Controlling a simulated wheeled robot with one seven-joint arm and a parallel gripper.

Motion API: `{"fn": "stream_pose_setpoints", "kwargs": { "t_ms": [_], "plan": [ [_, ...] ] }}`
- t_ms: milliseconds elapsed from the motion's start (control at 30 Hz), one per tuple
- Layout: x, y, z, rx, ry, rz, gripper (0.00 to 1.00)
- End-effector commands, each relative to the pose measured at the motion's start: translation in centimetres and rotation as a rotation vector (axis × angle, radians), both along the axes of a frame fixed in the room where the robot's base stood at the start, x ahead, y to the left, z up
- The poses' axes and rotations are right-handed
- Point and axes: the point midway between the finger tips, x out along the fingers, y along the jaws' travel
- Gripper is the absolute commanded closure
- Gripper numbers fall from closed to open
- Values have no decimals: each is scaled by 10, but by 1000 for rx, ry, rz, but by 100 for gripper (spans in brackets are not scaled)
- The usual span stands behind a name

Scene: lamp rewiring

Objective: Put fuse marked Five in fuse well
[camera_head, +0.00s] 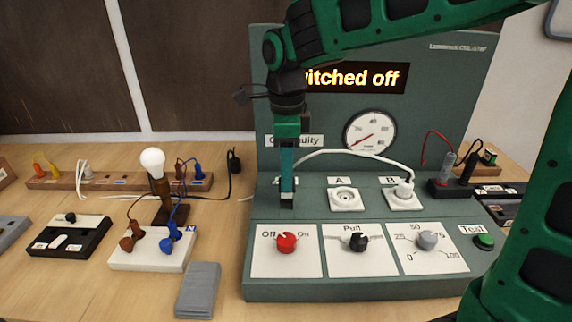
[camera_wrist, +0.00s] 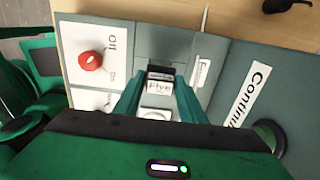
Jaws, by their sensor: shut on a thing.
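My gripper (camera_head: 287,201) points straight down at the left part of the green panel's (camera_head: 313,200) sloped deck, just behind the red knob. In the wrist view my gripper (camera_wrist: 158,92) is shut on a small fuse (camera_wrist: 160,86) with a white label reading Five. The fuse well is not clearly visible; my fingers and the fuse cover the spot beside the white label (camera_wrist: 201,72), which seems to read Fuse. I cannot tell whether the fuse touches the deck or sits in the well.
Right of my gripper are the round socket A (camera_head: 345,198) and socket B (camera_head: 403,193) with a white plug and cable. The red knob (camera_head: 286,242) points near Off. The display (camera_head: 355,77) reads "switched off". A lamp (camera_head: 153,162) stands left.

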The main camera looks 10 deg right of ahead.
Motion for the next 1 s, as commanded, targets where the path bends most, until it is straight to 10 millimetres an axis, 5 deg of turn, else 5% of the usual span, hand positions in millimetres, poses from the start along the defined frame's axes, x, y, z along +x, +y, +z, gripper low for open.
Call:
{"fn": "stream_pose_setpoints", "kwargs": {
  "t_ms": [500,1000],
  "plan": [
    [0,0,-32,0,0,0,85],
    [0,0,-37,0,0,1,85]
  ]
}}
